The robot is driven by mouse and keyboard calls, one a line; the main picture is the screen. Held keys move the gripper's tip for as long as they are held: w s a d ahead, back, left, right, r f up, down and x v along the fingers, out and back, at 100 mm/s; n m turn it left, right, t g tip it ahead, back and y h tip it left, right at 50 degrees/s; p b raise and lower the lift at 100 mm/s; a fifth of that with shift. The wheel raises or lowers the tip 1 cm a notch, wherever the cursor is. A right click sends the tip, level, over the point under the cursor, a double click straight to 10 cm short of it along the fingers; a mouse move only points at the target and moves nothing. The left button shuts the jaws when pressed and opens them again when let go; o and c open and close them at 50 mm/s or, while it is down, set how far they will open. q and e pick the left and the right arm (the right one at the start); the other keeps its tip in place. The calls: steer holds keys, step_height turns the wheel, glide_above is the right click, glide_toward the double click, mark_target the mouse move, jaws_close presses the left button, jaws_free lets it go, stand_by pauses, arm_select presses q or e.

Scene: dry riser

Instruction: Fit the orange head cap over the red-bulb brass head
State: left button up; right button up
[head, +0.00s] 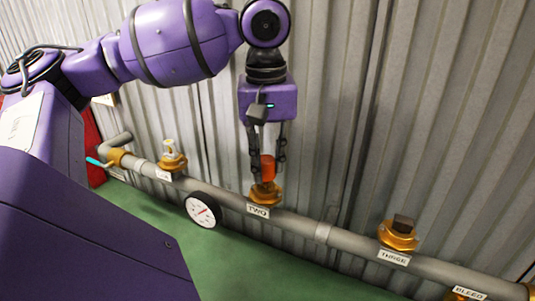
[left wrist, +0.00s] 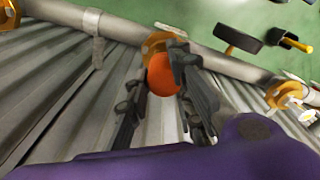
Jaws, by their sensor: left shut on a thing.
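My left gripper (head: 267,168) points down and is shut on the orange head cap (head: 267,167), with a finger on either side. The cap is directly above the brass head (head: 264,194) at the label TWO. I cannot tell whether its lower edge touches that head, and no red bulb shows there. In the left wrist view the round end of the cap (left wrist: 163,76) sits between the fingers, with part of a brass head (left wrist: 158,43) behind it. My right gripper is in neither view.
A grey pipe (head: 345,238) runs along the corrugated wall. A pale-topped brass head (head: 172,161) is to the left, and one with a dark block (head: 398,234) is at THREE. A round gauge (head: 202,209) hangs left of TWO.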

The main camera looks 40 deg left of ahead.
arm_select(q)
steer(key=shift+f, duration=0.15)
steer(key=shift+f, duration=0.4)
steer(key=shift+f, duration=0.4)
steer(key=o, duration=0.8)
steer(key=shift+c, duration=0.2)
steer(key=shift+r, duration=0.1)
step_height(320, 180, up, 12)
steer(key=shift+s+d, duration=0.15)
steer(key=shift+s, duration=0.2)
